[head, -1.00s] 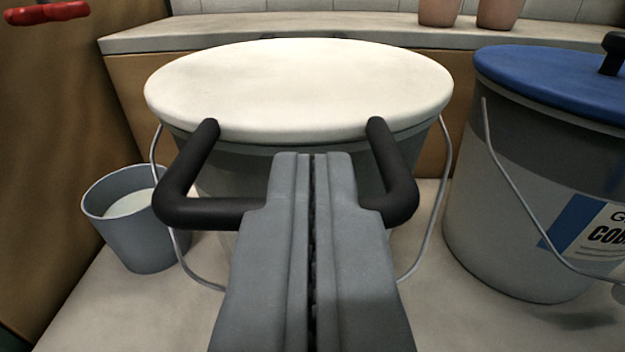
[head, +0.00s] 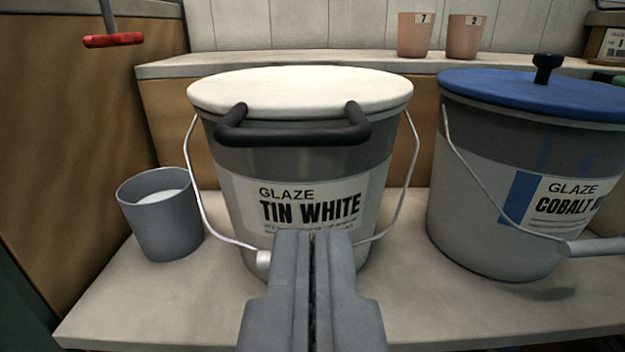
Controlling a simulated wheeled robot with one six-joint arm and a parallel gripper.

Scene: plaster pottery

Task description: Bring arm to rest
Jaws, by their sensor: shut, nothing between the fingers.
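My gripper (head: 312,240) is shut and empty, its fingers pointing forward at the lower middle of the head view. It is in front of a bucket labelled "Glaze Tin White" (head: 300,165) and hides part of its lower front. A cream lid (head: 300,90) with a black bar handle (head: 292,133) sits on this bucket. The handle is apart from my fingers. The bucket's wire bail hangs down at its front.
A blue-lidded bucket (head: 470,220) labelled "Glaze Cobalt" stands at the right, its bail grip jutting forward. A grey cup (head: 160,225) with white liquid stands left. Two pink pots (head: 416,36) stand on the back ledge (head: 300,57). A red-handled tool (head: 113,40) hangs at upper left.

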